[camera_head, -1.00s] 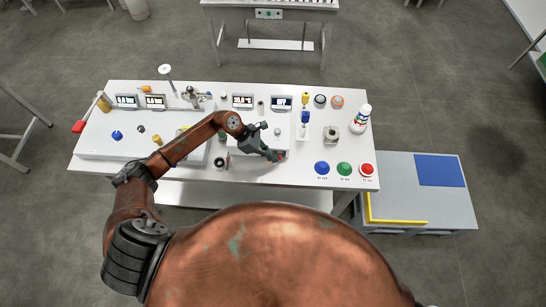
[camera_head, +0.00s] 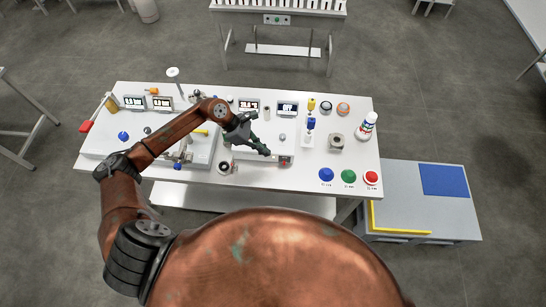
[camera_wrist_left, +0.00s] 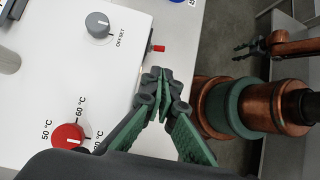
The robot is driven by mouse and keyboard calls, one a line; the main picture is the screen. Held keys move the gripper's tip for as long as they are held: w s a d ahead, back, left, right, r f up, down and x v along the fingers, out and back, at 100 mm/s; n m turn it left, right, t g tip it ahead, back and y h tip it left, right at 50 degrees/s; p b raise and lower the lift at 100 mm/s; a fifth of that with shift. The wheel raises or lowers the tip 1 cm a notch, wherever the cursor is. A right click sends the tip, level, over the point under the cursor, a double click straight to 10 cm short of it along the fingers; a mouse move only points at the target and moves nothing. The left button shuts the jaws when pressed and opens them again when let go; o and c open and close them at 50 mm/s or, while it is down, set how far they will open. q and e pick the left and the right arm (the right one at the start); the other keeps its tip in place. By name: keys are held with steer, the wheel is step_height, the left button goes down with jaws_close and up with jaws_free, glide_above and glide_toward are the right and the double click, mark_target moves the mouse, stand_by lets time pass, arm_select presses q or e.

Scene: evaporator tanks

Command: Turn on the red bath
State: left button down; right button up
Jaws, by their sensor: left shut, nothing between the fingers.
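The white bath unit (camera_head: 248,153) stands at the front middle of the table. In the left wrist view its top carries a red knob (camera_wrist_left: 68,137) with 50 °C and 60 °C marks and a grey OFFSET knob (camera_wrist_left: 98,24). My left gripper (camera_head: 266,153) is shut and empty, just left of the switch there. In the wrist view its fingertips (camera_wrist_left: 160,76) are near the switch, with a visible gap. My right gripper (camera_wrist_left: 248,47) shows small there; its jaws are unclear.
A display (camera_head: 287,108) behind the unit reads OFF. Blue (camera_head: 326,175), green (camera_head: 349,177) and red (camera_head: 371,178) buttons sit at the table's front right. A white bottle (camera_head: 366,126) and a metal nut-shaped piece (camera_head: 336,143) stand behind them. A grey cabinet (camera_head: 450,215) is at the right.

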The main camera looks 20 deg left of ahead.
arm_select(q)
steer(key=v, duration=0.3)
steer(key=shift+a+r, duration=0.25)
stand_by(0.4)
